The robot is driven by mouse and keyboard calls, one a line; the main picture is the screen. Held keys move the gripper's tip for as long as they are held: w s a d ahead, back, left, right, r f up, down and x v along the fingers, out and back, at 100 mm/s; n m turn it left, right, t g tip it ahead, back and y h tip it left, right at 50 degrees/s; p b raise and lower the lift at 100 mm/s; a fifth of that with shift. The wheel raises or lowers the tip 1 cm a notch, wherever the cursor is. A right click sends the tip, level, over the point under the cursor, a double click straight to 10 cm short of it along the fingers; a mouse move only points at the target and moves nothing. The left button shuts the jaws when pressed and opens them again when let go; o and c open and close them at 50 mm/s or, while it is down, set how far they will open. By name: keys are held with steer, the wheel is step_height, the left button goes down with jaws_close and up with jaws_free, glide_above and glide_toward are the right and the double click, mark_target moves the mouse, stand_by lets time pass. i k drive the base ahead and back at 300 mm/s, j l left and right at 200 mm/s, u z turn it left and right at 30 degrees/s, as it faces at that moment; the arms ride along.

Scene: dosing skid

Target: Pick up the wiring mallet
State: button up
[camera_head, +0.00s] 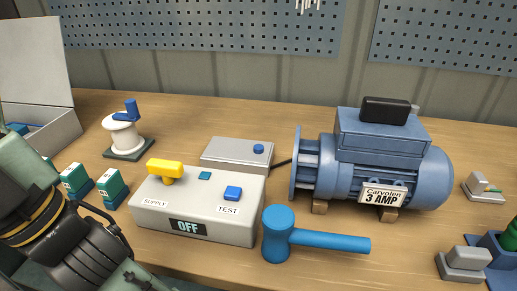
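The wiring mallet (314,240) is blue and lies on the wooden bench near its front edge. Its round head (279,233) is at the left and its handle (335,243) points right. It lies in front of the motor and close to the right end of the grey switch box. Nothing holds it. Part of my arm shows at the lower left, left of the switch box and well apart from the mallet. My gripper's fingers are not visible.
The grey switch box (198,224) reads OFF and has a yellow handle and a blue button. A blue motor (382,160) labelled 3 AMP stands behind the mallet. Grey fittings (463,263) lie at the right. A white spool (124,134) and green-topped blocks (110,187) are left.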

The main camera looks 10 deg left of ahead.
mark_target(278, 220)
steer(key=k+l, duration=0.15)
steer(key=l, duration=0.2)
steer(key=k+l, duration=0.15)
steer(key=l, duration=0.25)
steer(key=k+l, duration=0.15)
steer(key=l, duration=0.2)
steer(key=u, duration=0.05)
